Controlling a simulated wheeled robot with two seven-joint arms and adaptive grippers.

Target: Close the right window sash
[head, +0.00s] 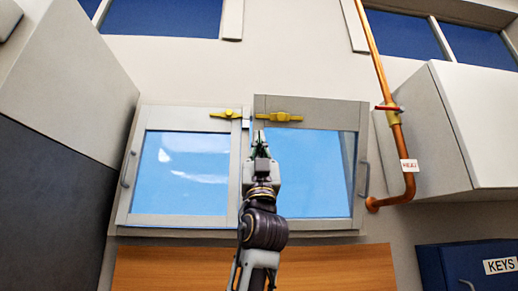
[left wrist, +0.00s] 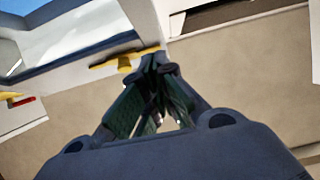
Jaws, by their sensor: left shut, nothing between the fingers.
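The right window sash (head: 310,111) is a pale frame around a blue pane, with a grey handle (head: 365,178) on its right side. Its top edge sits higher in the picture than the left sash's and it looks slightly proud of it; how far it stands open I cannot tell. A yellow latch (head: 279,117) is on its top rail, and a yellow latch (left wrist: 124,62) also shows in the left wrist view. My left gripper (head: 259,132) points up in front of the sash's upper left corner, shut and empty. Its fingertips (left wrist: 160,60) appear close to the latch; contact is unclear.
The left sash (head: 180,221) has its own yellow latch (head: 227,113). A copper pipe (head: 403,150) with a red-handled valve (head: 388,108) runs right of the window. Cabinets flank both sides, and a blue key box (head: 470,265) is low right. A wooden panel (head: 330,268) lies below.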

